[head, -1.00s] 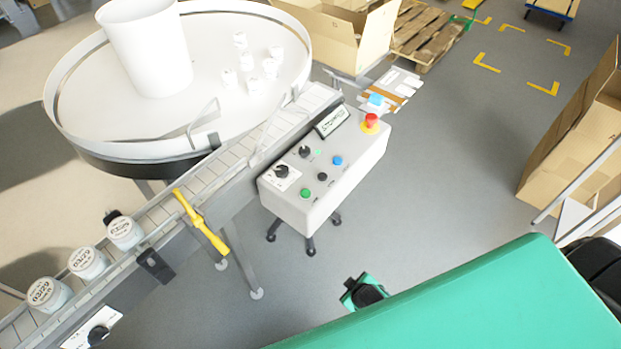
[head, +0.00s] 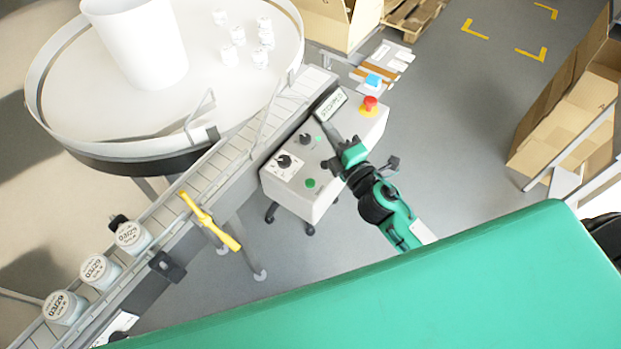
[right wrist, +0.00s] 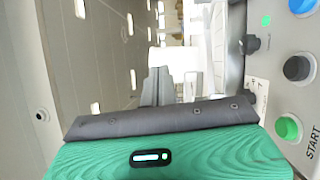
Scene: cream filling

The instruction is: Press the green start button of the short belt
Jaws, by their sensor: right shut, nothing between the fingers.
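The green start button (head: 310,183) is on the sloping top of the white control box (head: 330,201) beside the short belt (head: 222,170). In the right wrist view the button (right wrist: 288,128) shows at the right edge, with START printed beside it. My right gripper (head: 326,130) is over the box, above and to the right of the button, apart from it in the picture. It is shut and empty, and its fingers (right wrist: 157,88) show in the wrist view. It hides the blue and black buttons in the head view. My left gripper is not in view.
A red emergency stop (head: 370,103) and a small display (head: 331,104) are at the box's far end. A black knob (head: 284,161) is beside the green button. Labelled jars (head: 100,270) stand on the belt, by a yellow lever (head: 209,220). A round turntable (head: 50,140) is behind.

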